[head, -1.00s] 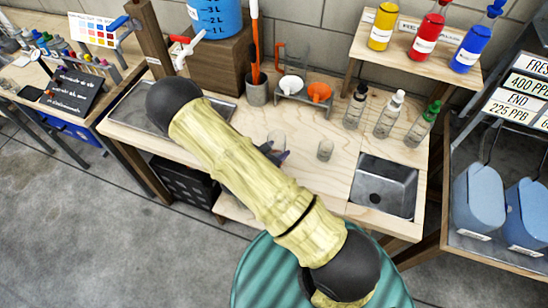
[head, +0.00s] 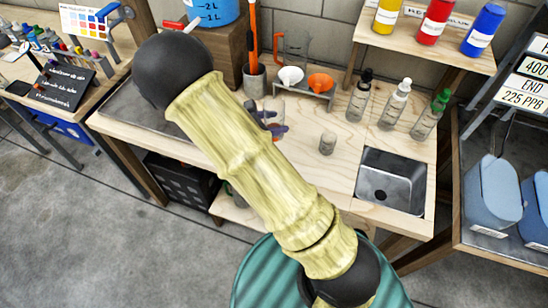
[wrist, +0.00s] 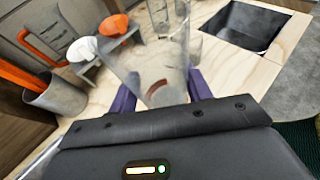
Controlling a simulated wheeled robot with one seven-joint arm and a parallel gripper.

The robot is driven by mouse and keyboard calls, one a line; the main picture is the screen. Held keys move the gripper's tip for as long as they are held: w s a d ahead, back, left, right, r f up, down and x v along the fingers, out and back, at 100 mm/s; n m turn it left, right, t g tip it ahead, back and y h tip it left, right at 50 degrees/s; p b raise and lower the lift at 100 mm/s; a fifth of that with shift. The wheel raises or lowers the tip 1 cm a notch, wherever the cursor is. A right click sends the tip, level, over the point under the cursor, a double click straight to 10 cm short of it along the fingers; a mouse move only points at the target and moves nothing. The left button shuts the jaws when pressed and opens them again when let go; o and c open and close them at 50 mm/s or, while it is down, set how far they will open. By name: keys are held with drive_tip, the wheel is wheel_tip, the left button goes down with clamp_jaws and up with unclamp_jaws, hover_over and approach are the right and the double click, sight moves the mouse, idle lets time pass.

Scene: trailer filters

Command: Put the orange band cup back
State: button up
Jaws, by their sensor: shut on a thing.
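My gripper (wrist: 161,92) is shut on a clear cup (wrist: 150,62). Its purple fingers lie on either side of the cup, and a reddish-orange patch shows low on it. In the head view the held cup (head: 264,113) is partly hidden by my arm, with my gripper (head: 274,130) at it. The cup looks a little above the wooden bench; the exact gap is unclear. A second small clear cup (head: 327,143) stands on the bench to the right, apart from my gripper.
Behind are a grey holder (head: 254,82) with orange-handled tools, a rack (head: 304,92) with white and orange funnels, and an orange-handled jug (head: 293,48). Several dropper bottles (head: 394,104) and a sink (head: 391,182) are to the right. Bench is clear around the second cup.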

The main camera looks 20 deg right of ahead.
drive_tip(key=shift+f, duration=2.9)
drive_tip(key=shift+f, duration=0.15)
drive_tip(key=shift+f+p, duration=0.35)
drive_tip(key=shift+f, duration=1.65)
